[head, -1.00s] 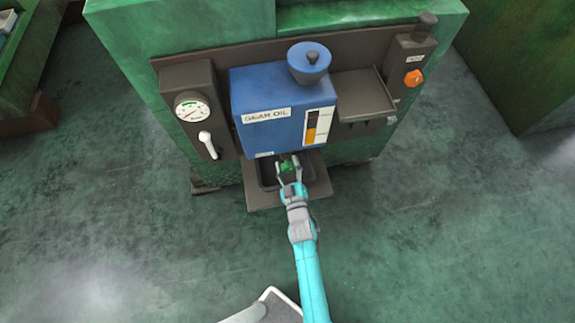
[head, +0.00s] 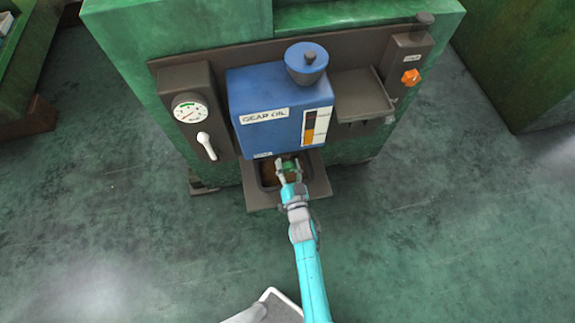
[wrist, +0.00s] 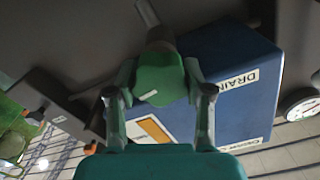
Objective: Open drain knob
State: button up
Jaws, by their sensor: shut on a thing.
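The green drain knob (wrist: 160,76) is between the two fingers of my gripper (wrist: 159,84) in the wrist view, with a short white mark on its face. My gripper is shut on it. In the head view my gripper (head: 287,168) hides part of the green knob (head: 290,162) below the blue gear oil tank (head: 258,101). The tank's side with a "DRAIN" label also shows in the wrist view (wrist: 236,107). Brown liquid shows in the tray (head: 262,203) under the tank, partly hidden by my gripper.
A gauge (head: 190,110) with a white lever (head: 207,146) is left of the tank. A level window (head: 315,126) with an orange band is on the tank's front. A grey shelf (head: 362,93) and an orange knob (head: 411,77) are at right. The floor in front is open.

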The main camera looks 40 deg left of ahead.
jog(key=shift+f+m, duration=0.1)
jog(key=shift+m, duration=0.7)
jog(key=o, duration=1.2)
jog(key=shift+d, duration=0.1)
jog(key=v, duration=1.2)
jog(key=shift+w, duration=0.1)
